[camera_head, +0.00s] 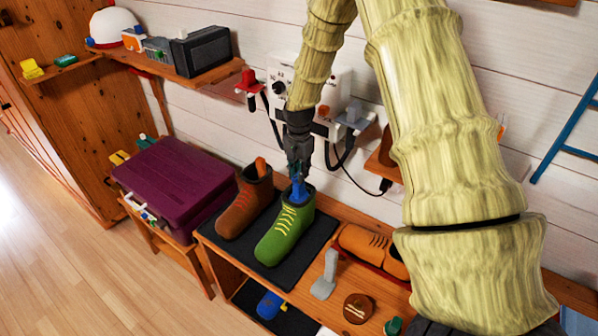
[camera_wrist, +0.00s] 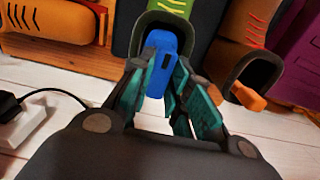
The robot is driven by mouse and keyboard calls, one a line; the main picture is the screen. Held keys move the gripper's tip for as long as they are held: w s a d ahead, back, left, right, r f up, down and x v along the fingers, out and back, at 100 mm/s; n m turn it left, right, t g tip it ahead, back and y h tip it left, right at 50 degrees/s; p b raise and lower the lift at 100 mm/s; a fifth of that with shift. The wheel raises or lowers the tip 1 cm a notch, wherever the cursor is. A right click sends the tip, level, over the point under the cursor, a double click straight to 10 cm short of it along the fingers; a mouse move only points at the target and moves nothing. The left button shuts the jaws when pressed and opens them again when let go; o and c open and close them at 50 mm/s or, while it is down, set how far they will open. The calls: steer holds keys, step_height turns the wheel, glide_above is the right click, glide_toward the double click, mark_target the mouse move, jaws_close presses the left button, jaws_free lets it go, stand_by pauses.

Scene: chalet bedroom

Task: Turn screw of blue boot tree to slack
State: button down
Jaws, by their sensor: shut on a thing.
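The blue boot tree (camera_head: 298,190) stands in the green boot (camera_head: 284,232), which is upright on a dark mat (camera_head: 262,262) on the wooden bench. My gripper (camera_head: 299,170) comes down from above and is shut on the top of the blue boot tree. In the wrist view the blue boot tree (camera_wrist: 161,62) sits between my fingers (camera_wrist: 165,95) at the mouth of the green boot (camera_wrist: 186,8). I cannot make out the screw apart from the blue piece. Its lower part is hidden inside the boot.
A brown boot (camera_head: 245,205) with an orange boot tree (camera_head: 260,166) stands close on the left. Orange shoes (camera_head: 372,245) and a grey upright piece (camera_head: 326,275) are to the right. A white panel with cables (camera_head: 325,88) is on the wall behind.

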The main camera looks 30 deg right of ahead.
steer(key=shift+n, duration=0.4)
steer(key=n, duration=0.4)
stand_by(1.2)
steer(key=c, duration=1.3)
jaws_free()
step_height(320, 180, up, 12)
steer(key=shift+r, duration=0.1)
